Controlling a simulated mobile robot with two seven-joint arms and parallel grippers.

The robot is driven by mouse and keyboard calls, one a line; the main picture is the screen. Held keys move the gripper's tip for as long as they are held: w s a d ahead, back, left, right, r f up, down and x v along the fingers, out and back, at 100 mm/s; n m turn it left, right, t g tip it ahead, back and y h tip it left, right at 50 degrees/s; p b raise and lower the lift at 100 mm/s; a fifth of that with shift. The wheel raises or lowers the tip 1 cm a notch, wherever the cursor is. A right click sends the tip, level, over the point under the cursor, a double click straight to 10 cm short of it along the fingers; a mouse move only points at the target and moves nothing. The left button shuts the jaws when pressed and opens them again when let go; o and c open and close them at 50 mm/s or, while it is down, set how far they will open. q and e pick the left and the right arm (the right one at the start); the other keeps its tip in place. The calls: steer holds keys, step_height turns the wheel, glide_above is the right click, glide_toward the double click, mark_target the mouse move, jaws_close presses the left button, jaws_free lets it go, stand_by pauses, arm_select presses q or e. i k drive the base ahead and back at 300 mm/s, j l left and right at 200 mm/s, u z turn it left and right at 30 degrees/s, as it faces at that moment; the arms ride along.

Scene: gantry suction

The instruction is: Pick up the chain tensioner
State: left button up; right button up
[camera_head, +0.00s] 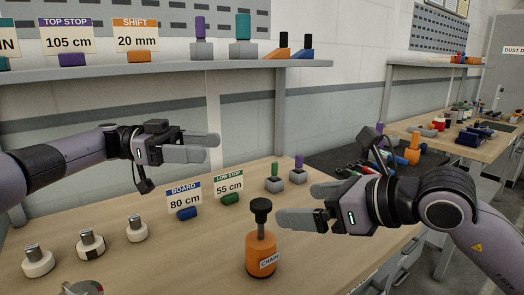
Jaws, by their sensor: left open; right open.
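The chain tensioner is an orange cylinder labelled CHAIN (261,257) with a grey stem and a black knob on top. It stands upright on the wooden bench (170,255) near its front. My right gripper (296,206) is open, its fingers pointing left, just right of and close to the knob. In this view I cannot tell whether a finger touches the knob. My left gripper (208,147) is open and empty, held above the bench at the back left, well away from the tensioner.
Behind the tensioner stand a BOARD sign (185,195), a LOW STOP sign (230,183) and two grey blocks with green (274,179) and purple pegs (299,172). Several white round weights (90,243) stand at left. A shelf (170,71) crosses above.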

mark_target(261, 257)
steer(key=k+l, duration=0.2)
steer(key=l, duration=0.15)
steer(key=k+l, duration=0.2)
steer(key=l, duration=0.2)
steer(key=k+l, duration=0.2)
steer(key=l, duration=0.15)
